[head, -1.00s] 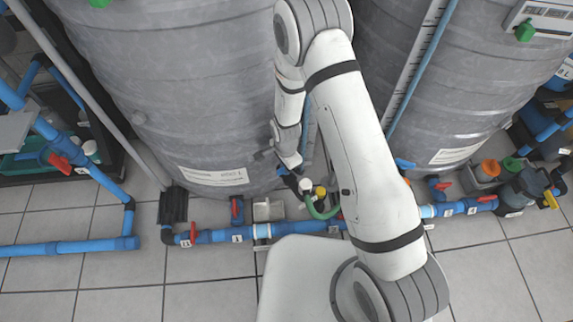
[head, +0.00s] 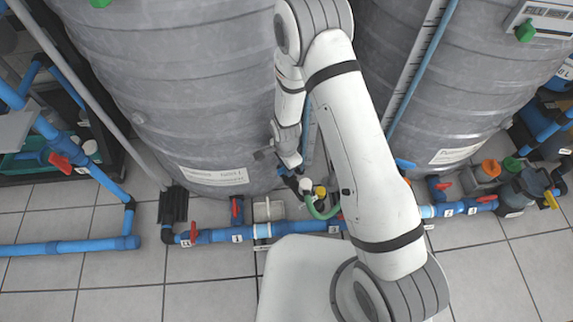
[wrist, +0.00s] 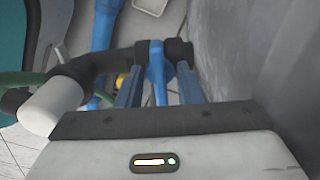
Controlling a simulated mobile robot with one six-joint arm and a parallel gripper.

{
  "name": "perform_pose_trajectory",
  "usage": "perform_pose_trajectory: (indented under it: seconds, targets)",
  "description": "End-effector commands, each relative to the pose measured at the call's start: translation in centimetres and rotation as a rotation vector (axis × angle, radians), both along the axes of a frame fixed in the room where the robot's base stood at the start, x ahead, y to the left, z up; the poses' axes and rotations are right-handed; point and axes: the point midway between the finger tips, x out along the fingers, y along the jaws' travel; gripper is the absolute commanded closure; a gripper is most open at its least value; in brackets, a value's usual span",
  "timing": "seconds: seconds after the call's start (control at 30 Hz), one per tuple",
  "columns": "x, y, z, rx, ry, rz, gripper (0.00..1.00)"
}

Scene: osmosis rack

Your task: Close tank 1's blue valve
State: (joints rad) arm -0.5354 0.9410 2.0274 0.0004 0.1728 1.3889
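Tank 1 (head: 190,100) is the big grey ribbed tank at left, with a white label (head: 213,175) low on its front. In the wrist view the blue valve handle (wrist: 156,72) stands upright on dark pipe fittings beside the tank wall. My gripper (wrist: 158,90) has one finger on each side of the handle. The fingers look spread, with gaps between them and the handle, so no firm contact shows. In the head view my gripper (head: 283,166) is low by the tank's right edge, and the valve there is mostly hidden by my arm.
A green hose (head: 318,211) and a yellow-capped fitting (head: 320,191) sit close to my gripper. A blue floor pipe (head: 215,236) with red valve handles runs in front. A second grey tank (head: 470,70) stands at right. Tiled floor is clear at front left.

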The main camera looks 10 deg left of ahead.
Motion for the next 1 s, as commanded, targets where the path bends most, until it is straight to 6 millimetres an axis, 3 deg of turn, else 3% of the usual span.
perform_pose_trajectory:
  seconds: [0.13,0.4,0.53,1.0]
  targets:
    - [0.1,0.0,1.2,0.001,-0.002,0.0,0.66]
    - [0.1,0.0,5.9,0.002,-0.002,0.0,0.66]
    - [0.1,0.0,7.3,0.001,-0.001,-0.001,0.66]
    - [0.1,0.0,7.8,0.0,0.0,-0.001,0.66]
